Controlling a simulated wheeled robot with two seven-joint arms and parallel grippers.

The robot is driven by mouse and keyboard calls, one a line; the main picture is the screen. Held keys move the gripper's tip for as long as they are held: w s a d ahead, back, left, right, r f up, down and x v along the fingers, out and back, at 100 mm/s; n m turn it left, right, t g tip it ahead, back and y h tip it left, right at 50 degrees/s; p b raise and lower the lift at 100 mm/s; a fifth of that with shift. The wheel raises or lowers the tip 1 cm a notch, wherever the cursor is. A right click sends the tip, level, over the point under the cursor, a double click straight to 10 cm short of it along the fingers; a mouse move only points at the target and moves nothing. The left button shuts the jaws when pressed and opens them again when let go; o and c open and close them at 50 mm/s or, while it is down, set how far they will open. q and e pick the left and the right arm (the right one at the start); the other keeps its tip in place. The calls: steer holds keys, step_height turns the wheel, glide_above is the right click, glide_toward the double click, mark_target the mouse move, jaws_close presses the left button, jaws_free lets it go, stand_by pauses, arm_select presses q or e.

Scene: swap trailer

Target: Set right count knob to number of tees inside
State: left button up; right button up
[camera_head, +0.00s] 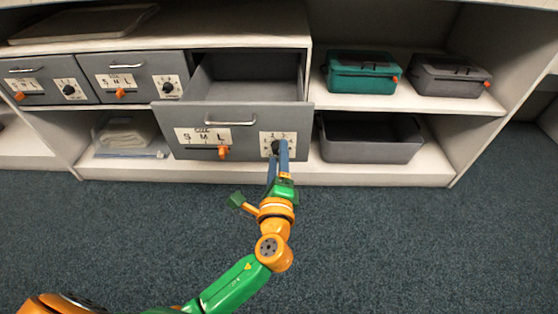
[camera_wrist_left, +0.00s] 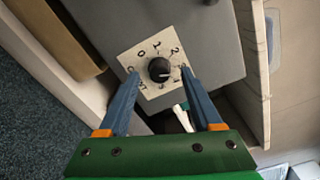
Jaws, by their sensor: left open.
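The right drawer (camera_head: 215,120) is pulled out. Its visible back floor (camera_head: 255,92) looks bare and no tees show; the part behind the front panel is hidden. Its count knob (camera_head: 275,147) is black, on a white number plate at the right of the front. In the left wrist view the count knob (camera_wrist_left: 159,69) has a light pointer mark toward the right side of the plate; the exact number is unclear. My left gripper (camera_head: 279,153) is open, its blue fingers on either side of the knob; contact cannot be told. My right gripper is not in view.
The drawer's size slider (camera_head: 223,152) has an orange handle near L. Two closed drawers (camera_head: 45,78) (camera_head: 135,75) are at the left. A green box (camera_head: 361,75) and a grey box (camera_head: 450,78) stand on the shelf, above an open grey bin (camera_head: 368,150). The carpet in front is clear.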

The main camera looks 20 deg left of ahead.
arm_select(q)
steer(key=shift+w+a, duration=0.1)
steer(key=shift+w, duration=0.2)
jaws_close()
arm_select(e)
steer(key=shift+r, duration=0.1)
arm_select(q)
steer(key=shift+f+n, duration=0.1)
steer(key=shift+n, duration=0.3)
steer(key=shift+n+b, duration=1.75)
steer(key=shift+n, duration=2.45)
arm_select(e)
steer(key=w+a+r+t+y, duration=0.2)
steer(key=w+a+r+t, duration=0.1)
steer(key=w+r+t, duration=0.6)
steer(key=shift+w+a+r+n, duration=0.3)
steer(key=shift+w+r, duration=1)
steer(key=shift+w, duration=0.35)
